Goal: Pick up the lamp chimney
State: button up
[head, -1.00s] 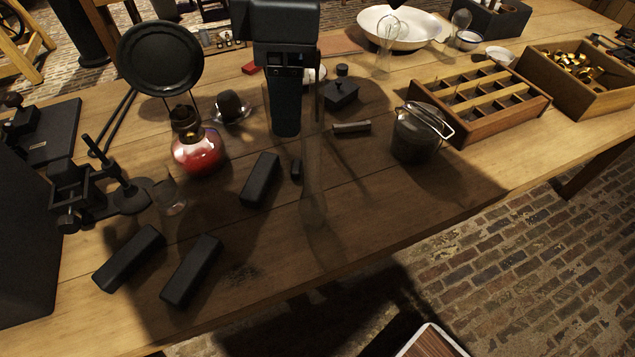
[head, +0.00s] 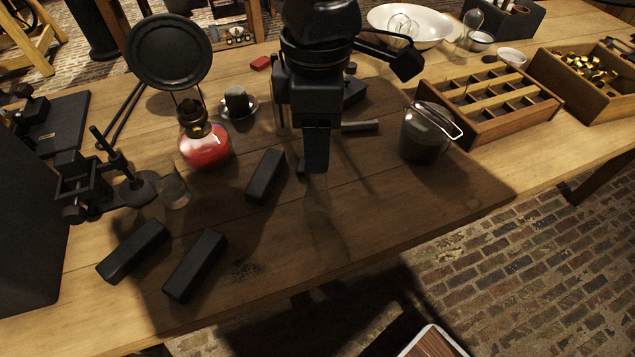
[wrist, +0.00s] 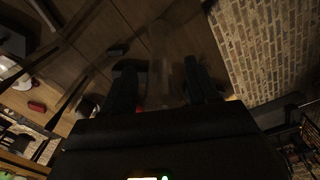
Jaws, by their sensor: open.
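The lamp chimney (head: 319,203) is a tall, clear glass tube, very faint against the dark, shaded wood of the bench. In the head view its upper part is hidden behind my gripper (head: 316,165), which points down over it. In the wrist view the pale, see-through chimney (wrist: 160,62) shows between the two dark fingers of my gripper (wrist: 165,85). The fingers are apart, with visible space around the glass. I cannot tell whether either finger touches it.
A red lamp (head: 206,148), black blocks (head: 266,176) and a small glass (head: 174,190) stand to the left. A lidded pot (head: 425,138) and a compartment tray (head: 495,108) are to the right.

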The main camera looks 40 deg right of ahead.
grip_shut()
dwell(0.5)
